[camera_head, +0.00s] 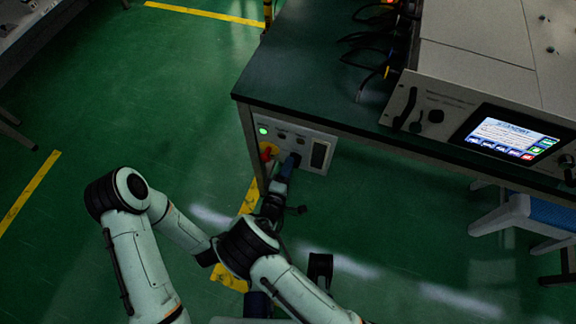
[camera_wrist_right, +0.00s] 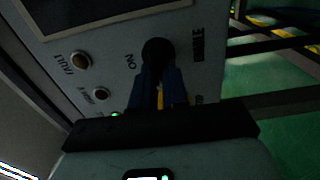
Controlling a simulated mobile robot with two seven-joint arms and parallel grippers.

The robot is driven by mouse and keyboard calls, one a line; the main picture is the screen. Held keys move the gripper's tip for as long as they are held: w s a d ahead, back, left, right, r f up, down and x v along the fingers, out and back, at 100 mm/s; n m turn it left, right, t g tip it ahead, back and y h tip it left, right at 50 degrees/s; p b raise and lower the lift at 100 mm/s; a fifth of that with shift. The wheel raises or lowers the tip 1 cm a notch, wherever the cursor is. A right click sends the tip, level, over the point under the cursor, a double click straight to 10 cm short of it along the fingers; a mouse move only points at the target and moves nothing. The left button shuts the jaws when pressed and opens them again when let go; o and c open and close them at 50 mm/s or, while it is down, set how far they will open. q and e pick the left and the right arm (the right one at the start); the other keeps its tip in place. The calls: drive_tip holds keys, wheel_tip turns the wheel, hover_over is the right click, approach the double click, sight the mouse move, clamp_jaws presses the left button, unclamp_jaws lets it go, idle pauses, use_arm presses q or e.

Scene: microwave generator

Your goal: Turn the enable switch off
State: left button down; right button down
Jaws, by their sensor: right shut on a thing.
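The enable switch is a round black knob (camera_wrist_right: 158,50) on a pale control panel (camera_head: 318,136) under the bench's left front corner. In the right wrist view, the lettering ON and a partly readable ENABLE label flank it. My right gripper (camera_wrist_right: 160,74) has its dark blue fingers closed together on the knob, seen from close up. In the head view this gripper (camera_head: 289,166) reaches the panel and hides most of the knob. My left arm shows at left, but its gripper is hidden behind my right arm.
The panel has a lit green lamp (camera_head: 263,131), small round indicators and a dark rectangular window (camera_head: 319,155). The generator with a lit screen (camera_head: 512,137) stands on the bench (camera_head: 300,70). Green floor at left is open.

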drive_tip(key=shift+w+r, duration=0.1)
idle(0.4)
drive_tip(key=c, duration=1.1)
unclamp_jaws()
drive_tip(key=shift+c, duration=0.2)
use_arm(q)
drive_tip(key=shift+s, duration=0.1)
